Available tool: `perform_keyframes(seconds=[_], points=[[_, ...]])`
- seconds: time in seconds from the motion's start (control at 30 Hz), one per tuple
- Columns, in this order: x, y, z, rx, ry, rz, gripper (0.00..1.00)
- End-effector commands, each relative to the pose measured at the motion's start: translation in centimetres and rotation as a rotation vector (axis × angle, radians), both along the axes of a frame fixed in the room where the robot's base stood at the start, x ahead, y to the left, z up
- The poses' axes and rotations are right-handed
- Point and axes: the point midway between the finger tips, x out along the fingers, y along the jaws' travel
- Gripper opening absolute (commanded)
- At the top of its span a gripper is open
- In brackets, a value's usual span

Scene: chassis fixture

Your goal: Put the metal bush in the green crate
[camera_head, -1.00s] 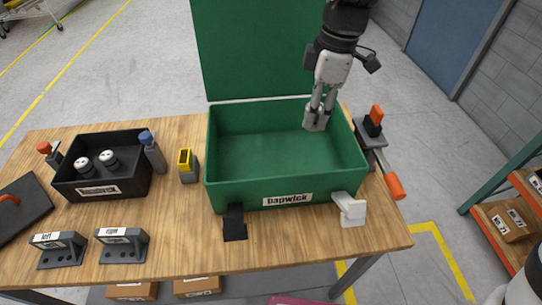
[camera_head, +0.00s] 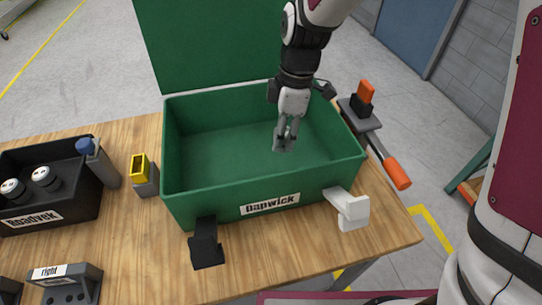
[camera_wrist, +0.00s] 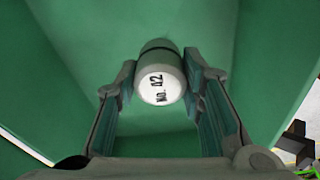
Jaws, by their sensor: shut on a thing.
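The green crate (camera_head: 182,188) stands open on the wooden table, its lid raised at the back. My gripper (camera_head: 284,143) points down into the crate, right of its middle. In the wrist view my gripper (camera_wrist: 165,95) is shut on the metal bush (camera_wrist: 160,82), a grey cylinder with a white end marked "NO. 42". Green crate surfaces surround it there. In the head view the fingers hide the held bush, and I cannot tell whether it touches the crate floor.
A black bin (camera_head: 55,215) with two white-topped bushes stands left. A blue-topped grey thing (camera_head: 98,162) and a yellow-topped block (camera_head: 143,175) stand between bin and crate. An orange-handled clamp (camera_head: 385,160) is at the right edge. Black (camera_head: 206,245) and white (camera_head: 350,210) pieces are in front.

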Motion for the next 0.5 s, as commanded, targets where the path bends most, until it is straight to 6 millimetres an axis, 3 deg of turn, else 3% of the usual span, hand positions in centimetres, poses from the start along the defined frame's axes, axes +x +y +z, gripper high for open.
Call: perform_keyframes(seconds=[0.13,0.5], points=[[-0.1,0.0,-2.5,-0.001,0.003,0.001,0.00],[-0.1,0.0,-6.1,-0.001,0.004,-0.001,0.00]])
